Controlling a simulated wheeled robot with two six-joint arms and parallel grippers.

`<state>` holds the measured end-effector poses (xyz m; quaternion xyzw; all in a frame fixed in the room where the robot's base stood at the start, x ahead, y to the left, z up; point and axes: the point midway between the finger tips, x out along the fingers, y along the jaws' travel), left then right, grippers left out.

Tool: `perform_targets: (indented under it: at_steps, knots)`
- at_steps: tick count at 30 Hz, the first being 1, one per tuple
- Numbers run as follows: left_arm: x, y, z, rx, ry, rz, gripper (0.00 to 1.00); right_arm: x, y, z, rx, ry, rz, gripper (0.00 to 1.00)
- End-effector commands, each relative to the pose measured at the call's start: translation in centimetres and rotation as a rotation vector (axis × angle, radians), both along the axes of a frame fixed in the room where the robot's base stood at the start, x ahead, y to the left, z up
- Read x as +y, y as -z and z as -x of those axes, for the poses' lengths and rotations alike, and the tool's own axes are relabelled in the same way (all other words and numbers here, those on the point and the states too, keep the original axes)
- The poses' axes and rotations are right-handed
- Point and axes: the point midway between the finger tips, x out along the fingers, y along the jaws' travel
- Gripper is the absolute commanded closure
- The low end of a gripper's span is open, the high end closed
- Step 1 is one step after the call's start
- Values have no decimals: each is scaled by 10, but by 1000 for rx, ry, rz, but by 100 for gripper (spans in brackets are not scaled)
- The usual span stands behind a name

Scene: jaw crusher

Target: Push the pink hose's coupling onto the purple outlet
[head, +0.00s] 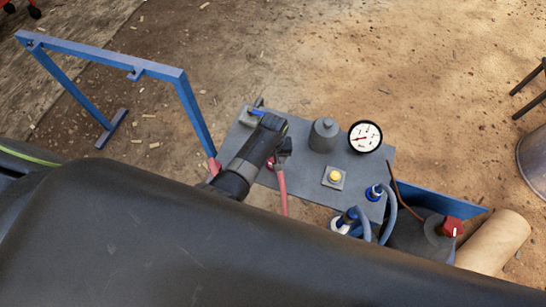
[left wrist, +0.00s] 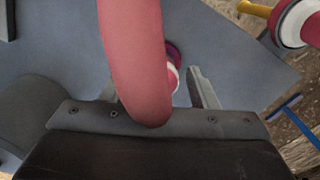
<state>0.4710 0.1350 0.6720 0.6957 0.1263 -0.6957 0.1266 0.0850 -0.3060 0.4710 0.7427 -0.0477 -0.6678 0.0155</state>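The pink hose (head: 282,190) hangs down from beside my left gripper (head: 272,125) in the head view. In the left wrist view the hose (left wrist: 135,60) rises large across the middle, in front of my fingers. Its white and red coupling (left wrist: 174,80) shows partly behind the hose. The purple outlet (left wrist: 172,51) shows as a small rim just beyond the coupling; whether the coupling is seated on it cannot be told. My left gripper's right finger stands apart from the coupling with a narrow gap; the left finger is mostly hidden by the hose. My right gripper is not in view.
The grey panel (head: 237,140) carries a gauge (head: 365,136), a grey cylinder (head: 324,134), a yellow button (head: 334,177) and blue-collared hoses (head: 375,191) on the right. A blue frame (head: 120,62) stands at left. Another red and white coupling (left wrist: 296,22) is at the wrist view's upper right.

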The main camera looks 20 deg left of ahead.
Motion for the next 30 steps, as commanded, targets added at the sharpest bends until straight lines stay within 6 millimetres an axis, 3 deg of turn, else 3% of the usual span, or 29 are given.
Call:
perform_targets:
  at_steps: [11, 17, 30]
  knots:
    - [0, -9, 0, -1, 0, 1, 46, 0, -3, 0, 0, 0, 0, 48]
    - [0, -40, -1, -4, -1, 1, 46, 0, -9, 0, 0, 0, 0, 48]
    - [0, -128, -1, -4, -1, 0, 46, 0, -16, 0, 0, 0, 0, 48]
